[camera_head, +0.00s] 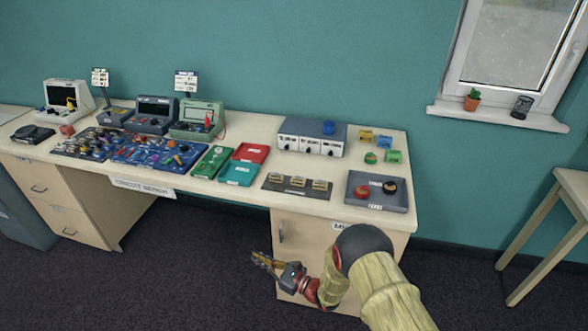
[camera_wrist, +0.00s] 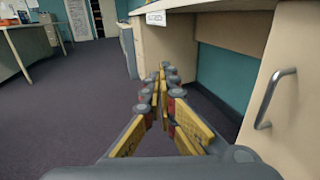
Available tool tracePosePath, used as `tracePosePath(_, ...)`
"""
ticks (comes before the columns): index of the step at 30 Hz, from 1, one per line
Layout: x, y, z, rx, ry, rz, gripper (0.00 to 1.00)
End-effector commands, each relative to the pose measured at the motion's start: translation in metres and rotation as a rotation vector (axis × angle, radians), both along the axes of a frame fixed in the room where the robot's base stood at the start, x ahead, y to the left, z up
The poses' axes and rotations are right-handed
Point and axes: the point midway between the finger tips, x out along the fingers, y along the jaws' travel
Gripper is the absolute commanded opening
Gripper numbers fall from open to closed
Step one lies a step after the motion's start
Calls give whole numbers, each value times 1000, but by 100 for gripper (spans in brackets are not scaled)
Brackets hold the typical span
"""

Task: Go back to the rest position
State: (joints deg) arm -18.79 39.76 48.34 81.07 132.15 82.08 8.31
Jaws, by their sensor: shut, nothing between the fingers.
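My gripper (camera_head: 256,259) is in front of the long desk (camera_head: 330,202), below the level of its top, near the cupboard door at the right end. In the wrist view my gripper (camera_wrist: 162,72) has its fingertips together and nothing between them. It points along the desk's front, over the carpet. My arm reaches in from the lower right of the head view. No part of the gripper appears to touch the desk.
The cupboard handle (camera_wrist: 268,98) juts out at the right of the wrist view. The desk top bears red (camera_head: 251,153) and green trays, a grey tray (camera_head: 364,203) and several devices. A side table (camera_head: 572,186) stands at right. Carpet (camera_head: 200,270) before the desk is clear.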

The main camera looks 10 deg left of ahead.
Motion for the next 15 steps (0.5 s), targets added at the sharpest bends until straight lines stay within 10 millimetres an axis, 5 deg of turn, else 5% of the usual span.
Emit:
tracePosePath(5,-9,3,-10,-42,-4,35,0)
tracePosePath(11,-102,9,-49,-194,20,316,0)
tracePosePath(15,-166,-2,-28,-312,-59,578,0)
